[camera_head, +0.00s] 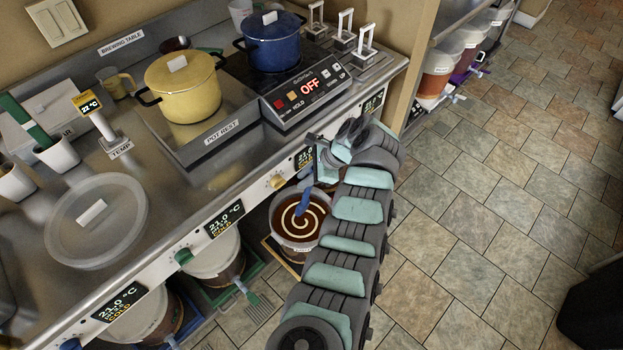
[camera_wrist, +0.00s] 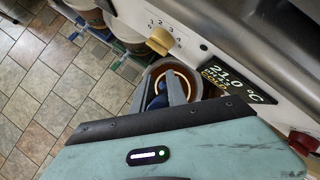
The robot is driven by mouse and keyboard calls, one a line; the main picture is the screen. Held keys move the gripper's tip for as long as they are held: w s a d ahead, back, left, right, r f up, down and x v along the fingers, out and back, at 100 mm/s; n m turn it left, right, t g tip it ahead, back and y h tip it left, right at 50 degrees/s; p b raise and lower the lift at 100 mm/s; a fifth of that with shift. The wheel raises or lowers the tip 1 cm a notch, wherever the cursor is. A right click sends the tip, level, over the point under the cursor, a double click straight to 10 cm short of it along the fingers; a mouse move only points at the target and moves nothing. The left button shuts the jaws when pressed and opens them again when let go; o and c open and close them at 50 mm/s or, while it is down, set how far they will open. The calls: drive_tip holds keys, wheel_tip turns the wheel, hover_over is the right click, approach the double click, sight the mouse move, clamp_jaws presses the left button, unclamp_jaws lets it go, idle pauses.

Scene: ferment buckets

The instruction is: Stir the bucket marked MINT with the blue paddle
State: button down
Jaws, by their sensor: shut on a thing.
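An open bucket of dark brown liquid (camera_head: 286,232) stands on the floor under the table's front edge. A pale spiral lies on its surface. No MINT mark is readable on it. The blue paddle (camera_head: 304,203) reaches down into this bucket, its lower end in the liquid. My gripper (camera_head: 322,160) is above the bucket, shut on the paddle's upper part; my wrist partly hides the hold. In the wrist view the jaws (camera_wrist: 165,94) are around the blue paddle (camera_wrist: 156,102), with the bucket rim (camera_wrist: 207,83) behind them.
Lidded buckets (camera_head: 212,258) stand to the left under the table. A round clear lid (camera_head: 97,235), a yellow pot (camera_head: 187,93) and a blue pot (camera_head: 271,49) on a cooker reading OFF are on the steel table. The tiled floor (camera_head: 490,230) at right is mostly clear.

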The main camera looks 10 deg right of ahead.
drive_tip(key=b, duration=0.4)
hover_over(301, 211)
drive_tip(key=d, duration=0.2)
wheel_tip(301, 211, down, 4)
drive_tip(key=f+b, duration=0.4)
drive_tip(key=f, duration=0.2)
drive_tip(key=f+b, duration=0.4)
drive_tip(key=f, duration=0.3)
drive_tip(key=shift+s+a, duration=0.15)
drive_tip(key=shift+s, duration=0.05)
